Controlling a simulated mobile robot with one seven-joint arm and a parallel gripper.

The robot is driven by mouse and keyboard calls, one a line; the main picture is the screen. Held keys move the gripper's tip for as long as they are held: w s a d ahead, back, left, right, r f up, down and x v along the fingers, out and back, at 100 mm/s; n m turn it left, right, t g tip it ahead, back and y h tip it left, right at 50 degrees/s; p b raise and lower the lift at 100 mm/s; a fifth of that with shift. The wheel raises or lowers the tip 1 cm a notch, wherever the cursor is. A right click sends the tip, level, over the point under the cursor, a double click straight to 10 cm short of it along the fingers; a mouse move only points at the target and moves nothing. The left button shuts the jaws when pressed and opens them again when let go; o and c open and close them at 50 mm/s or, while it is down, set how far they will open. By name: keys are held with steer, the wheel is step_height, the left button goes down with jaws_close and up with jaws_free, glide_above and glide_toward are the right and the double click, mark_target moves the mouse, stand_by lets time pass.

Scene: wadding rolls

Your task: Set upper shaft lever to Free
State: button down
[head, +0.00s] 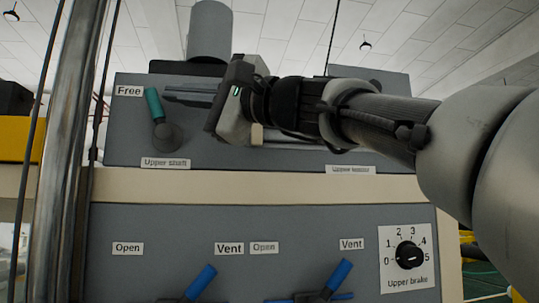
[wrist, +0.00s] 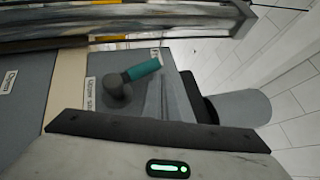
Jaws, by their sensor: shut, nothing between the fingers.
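The upper shaft lever has a teal handle (head: 154,105) on a dark round hub, above the "Upper shaft" label (head: 165,163). The handle points up and slightly left, with its end beside the "Free" label (head: 128,91). The lever also shows in the wrist view (wrist: 140,71), where the "Free" label is mostly cut off by the handle. My gripper (head: 172,94) is shut and empty. Its fingertips are just right of the teal handle in the head view; I cannot tell whether they touch it.
Below are blue levers (head: 200,282) (head: 338,275) with Open and Vent labels, and an upper brake dial (head: 409,255). A metal post (head: 62,150) stands at the left.

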steer(key=shift+s+a+r, duration=0.1)
steer(key=shift+a, duration=0.4)
steer(key=shift+s+a+r, duration=0.1)
steer(key=shift+a, duration=0.4)
steer(key=shift+a, duration=0.15)
